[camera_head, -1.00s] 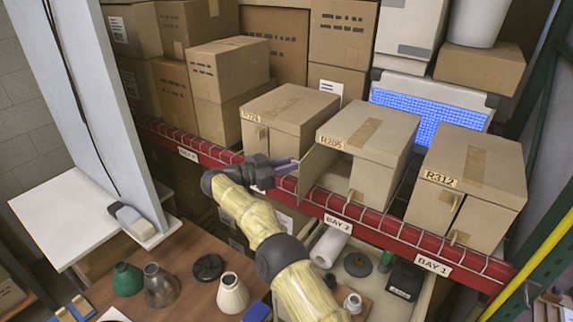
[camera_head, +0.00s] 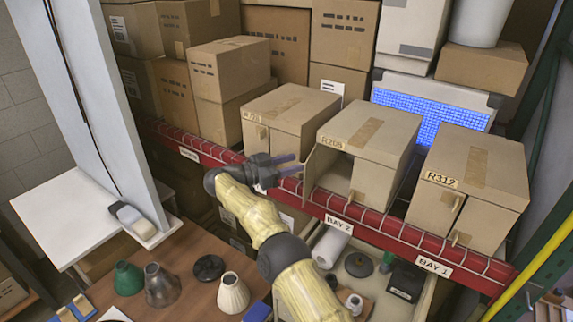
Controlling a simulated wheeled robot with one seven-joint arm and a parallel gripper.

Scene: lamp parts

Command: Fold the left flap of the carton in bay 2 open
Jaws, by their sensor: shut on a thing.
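The carton in bay 2 (camera_head: 375,145), marked R205, stands on the red shelf in the middle of three cartons. Its left flap (camera_head: 311,172) is swung outward from the front, and the dark inside shows through the gap beside it. Its right flap (camera_head: 364,182) is closed across the right part of the front. My gripper (camera_head: 290,164) is at the outer left edge of the left flap, its fingers pointing right. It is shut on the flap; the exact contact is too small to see.
Carton R312 (camera_head: 489,165) stands to the right in bay 1, and another carton (camera_head: 292,108) stands close behind my gripper on the left. The red shelf edge (camera_head: 385,239) runs below them. Lamp shades and an open drawer lie lower down.

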